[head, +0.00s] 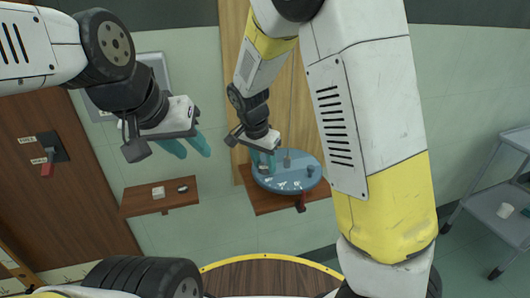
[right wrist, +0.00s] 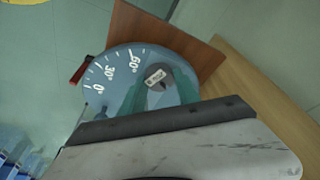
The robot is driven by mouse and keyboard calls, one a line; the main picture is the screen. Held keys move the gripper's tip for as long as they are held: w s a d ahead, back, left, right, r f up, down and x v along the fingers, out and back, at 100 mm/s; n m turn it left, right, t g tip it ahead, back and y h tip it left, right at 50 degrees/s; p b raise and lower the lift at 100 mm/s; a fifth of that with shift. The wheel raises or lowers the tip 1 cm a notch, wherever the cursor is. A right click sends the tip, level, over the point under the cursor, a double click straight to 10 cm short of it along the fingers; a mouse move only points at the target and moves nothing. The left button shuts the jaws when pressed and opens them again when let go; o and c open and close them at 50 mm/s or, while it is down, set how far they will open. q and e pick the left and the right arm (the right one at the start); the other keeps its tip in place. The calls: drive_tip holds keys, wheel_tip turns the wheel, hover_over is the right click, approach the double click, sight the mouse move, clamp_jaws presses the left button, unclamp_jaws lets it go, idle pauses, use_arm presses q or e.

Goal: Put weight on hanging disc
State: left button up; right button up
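A blue-grey round disc (head: 262,182) with white angle marks sits at the shelf on the right. It fills the middle of the right wrist view (right wrist: 118,92). My right gripper (head: 264,160) is over the disc's left side, fingers pointing down. In the right wrist view, a small dark piece with a white label (right wrist: 155,78), possibly the weight, shows between its teal fingers (right wrist: 158,88). I cannot tell whether they touch it. A grey upright piece (head: 287,157) and a small dark piece (head: 311,170) stand on the disc. My left gripper (head: 189,147) is open and empty.
A brown wall shelf (head: 145,206) on the left holds a white box (head: 158,192) and a dark round piece (head: 182,187). A red part (head: 301,204) is at the disc's front edge. A grey cart (head: 490,212) stands far right.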

drive_tip(key=o, duration=0.4)
drive_tip(key=shift+c, duration=0.2)
drive_tip(key=v, duration=1.2)
drive_tip(key=s+d+r+n+t+y, duration=0.1)
drive_tip(key=s+d+r+n+y, duration=0.1)
drive_tip(key=s+d, duration=0.6)
drive_tip(key=s+d+r+n+t+y, duration=0.2)
drive_tip(key=s+d+r+n, duration=0.2)
drive_tip(key=s+d, duration=0.4)
drive_tip(key=shift+s+d+n+t, duration=0.2)
drive_tip(key=shift+s+n+t, duration=0.15)
drive_tip(key=shift+n, duration=0.25)
drive_tip(key=shift+r, duration=0.15)
